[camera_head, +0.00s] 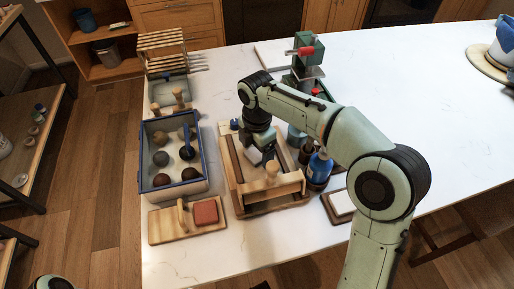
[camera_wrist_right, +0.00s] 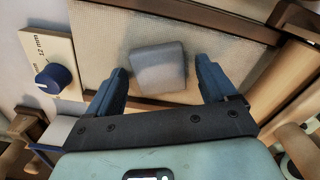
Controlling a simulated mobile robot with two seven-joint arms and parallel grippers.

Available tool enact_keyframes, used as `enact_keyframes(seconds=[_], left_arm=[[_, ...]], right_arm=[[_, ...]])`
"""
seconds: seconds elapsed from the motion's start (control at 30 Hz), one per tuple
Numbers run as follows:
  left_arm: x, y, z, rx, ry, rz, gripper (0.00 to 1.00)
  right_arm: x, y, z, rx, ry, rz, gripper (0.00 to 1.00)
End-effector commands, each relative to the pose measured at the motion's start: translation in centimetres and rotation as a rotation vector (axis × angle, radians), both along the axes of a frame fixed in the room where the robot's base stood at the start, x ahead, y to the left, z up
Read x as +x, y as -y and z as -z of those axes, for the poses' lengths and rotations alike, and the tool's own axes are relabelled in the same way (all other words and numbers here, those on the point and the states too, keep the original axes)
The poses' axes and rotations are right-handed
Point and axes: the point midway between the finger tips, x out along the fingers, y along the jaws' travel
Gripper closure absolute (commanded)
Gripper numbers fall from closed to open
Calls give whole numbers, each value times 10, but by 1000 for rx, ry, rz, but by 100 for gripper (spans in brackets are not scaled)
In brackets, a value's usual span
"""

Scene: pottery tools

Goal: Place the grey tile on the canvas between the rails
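The grey tile (camera_wrist_right: 158,66) is a small rounded square in the right wrist view. It appears to lie on the pale woven canvas (camera_wrist_right: 108,44), inside a wooden frame with brown rails (camera_wrist_right: 228,20). My right gripper (camera_wrist_right: 163,70) is open, with one blue finger on each side of the tile and a visible gap to each. In the head view my right gripper (camera_head: 262,150) is low over the wooden frame (camera_head: 290,190), and the tile (camera_head: 254,156) shows as a pale patch beside it, partly hidden. My left gripper is not in view.
A blue-rimmed box (camera_head: 148,187) with several balls stands left of the frame. A wooden board (camera_head: 160,228) with a red block (camera_head: 206,212) lies in front of it. The counter's right half is mostly clear.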

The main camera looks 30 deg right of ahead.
Motion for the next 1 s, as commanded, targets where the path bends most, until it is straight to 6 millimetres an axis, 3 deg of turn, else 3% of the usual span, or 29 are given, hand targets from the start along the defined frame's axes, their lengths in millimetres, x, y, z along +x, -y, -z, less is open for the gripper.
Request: enact_keyframes(seconds=[0.37, 0.8, 1.0], left_arm=[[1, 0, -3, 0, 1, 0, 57], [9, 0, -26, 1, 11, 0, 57], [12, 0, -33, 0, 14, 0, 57]], right_arm=[[1, 0, -8, 0, 2, 0, 16], [1, -1, -96, 1, 5, -1, 16], [1, 0, -120, 0, 2, -1, 16]])
